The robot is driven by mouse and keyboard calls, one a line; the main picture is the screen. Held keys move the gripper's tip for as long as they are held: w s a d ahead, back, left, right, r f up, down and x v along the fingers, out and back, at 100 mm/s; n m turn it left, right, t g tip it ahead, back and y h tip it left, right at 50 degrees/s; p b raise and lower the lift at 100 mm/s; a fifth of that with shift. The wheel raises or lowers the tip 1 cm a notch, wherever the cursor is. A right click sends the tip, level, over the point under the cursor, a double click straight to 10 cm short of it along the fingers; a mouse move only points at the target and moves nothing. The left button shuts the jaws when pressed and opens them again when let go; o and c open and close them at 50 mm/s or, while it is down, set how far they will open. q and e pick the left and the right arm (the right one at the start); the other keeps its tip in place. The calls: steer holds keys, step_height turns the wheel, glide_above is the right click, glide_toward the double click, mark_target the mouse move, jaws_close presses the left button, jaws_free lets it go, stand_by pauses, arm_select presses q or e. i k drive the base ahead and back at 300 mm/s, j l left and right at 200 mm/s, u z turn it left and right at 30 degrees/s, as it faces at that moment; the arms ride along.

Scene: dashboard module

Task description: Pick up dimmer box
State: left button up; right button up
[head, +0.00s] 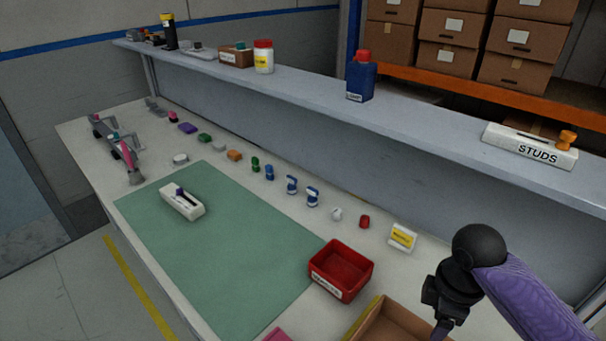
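No box has a label I can read as dimmer, so I cannot tell for sure which thing is the dimmer box. A white box with a dark purple lever (182,203) lies on the green mat (235,245). A small white box with a yellow label (402,237) stands at the bench's right, near the shelf. A red open bin (341,270) with a white label, too small to read, sits at the mat's right edge. My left gripper is out of view.
Several small coloured parts (269,172) line the bench behind the mat. A cardboard tray (393,325) is at the front right. The raised shelf (420,122) holds a blue bottle (361,78) and a STUDS box (529,147). Most of the mat is clear.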

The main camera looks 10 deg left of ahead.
mark_target(191, 207)
steer(key=u, duration=1.1)
steer(key=i+j+z, duration=0.35)
steer(key=i+j, duration=0.2)
steer(key=i+j+z, duration=0.15)
steer(key=i+j, duration=0.15)
steer(key=i+j+z, duration=0.15)
steer(key=j, duration=0.25)
steer(key=i+j+z, duration=0.35)
steer(key=i+j, duration=0.15)
steer(key=j, duration=0.35)
steer(key=i+j+z, duration=0.15)
steer(key=j, duration=0.3)
